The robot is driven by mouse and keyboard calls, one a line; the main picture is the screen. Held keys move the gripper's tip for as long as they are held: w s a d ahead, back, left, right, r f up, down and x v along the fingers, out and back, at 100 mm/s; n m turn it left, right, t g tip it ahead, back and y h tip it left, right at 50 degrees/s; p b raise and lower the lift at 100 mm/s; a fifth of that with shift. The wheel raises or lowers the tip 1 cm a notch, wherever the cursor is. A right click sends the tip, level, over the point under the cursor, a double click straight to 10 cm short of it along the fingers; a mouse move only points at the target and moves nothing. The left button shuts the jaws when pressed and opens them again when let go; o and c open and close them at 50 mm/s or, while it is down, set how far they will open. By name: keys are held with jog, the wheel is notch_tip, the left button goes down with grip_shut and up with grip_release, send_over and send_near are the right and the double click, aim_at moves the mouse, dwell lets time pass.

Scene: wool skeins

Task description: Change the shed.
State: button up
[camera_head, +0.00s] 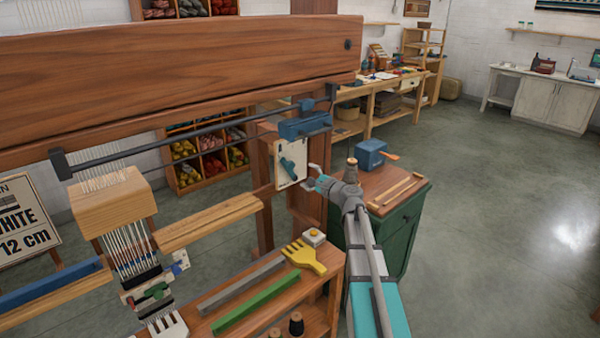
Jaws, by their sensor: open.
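A loom with a thick wooden top beam (180,75) fills the left and middle. On its right post is a pale plate (298,178) with a teal lever (287,167), which leans with its upper end to the left. White warp threads (128,248) hang below a wooden block (112,204) at left. My gripper (312,176) is open and empty, just right of the plate, with its fingers pointing toward it. It looks apart from the lever, though the exact depth is hard to tell.
A blue block (304,124) on a dark rail sits above the plate. A green cabinet (405,228) with a blue box (371,153) stands behind my arm. A bench in front holds a yellow comb (304,257) and a green bar (256,304). Open floor lies at right.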

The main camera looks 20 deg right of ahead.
jog(key=shift+v, duration=1.15)
jog(key=s+a+f+n+g+p, duration=0.1)
jog(key=s+a+f+n+g, duration=0.45)
jog(key=a, duration=0.35)
jog(key=s+a+f+n+g+p, duration=0.2)
jog(key=s+a+f+n+g, duration=0.2)
jog(key=s+a+n, duration=0.3)
jog(key=s+f+n+g+h+p, duration=0.1)
jog(key=s+f+n+g+h, duration=0.1)
jog(key=s, duration=0.6)
jog(key=s+a+f+n+g+h+p, duration=0.1)
jog(key=s+f+n+g+h, duration=0.1)
jog(key=s+n+g+h, duration=0.3)
jog(key=s, duration=0.3)
jog(key=shift+a, duration=0.25)
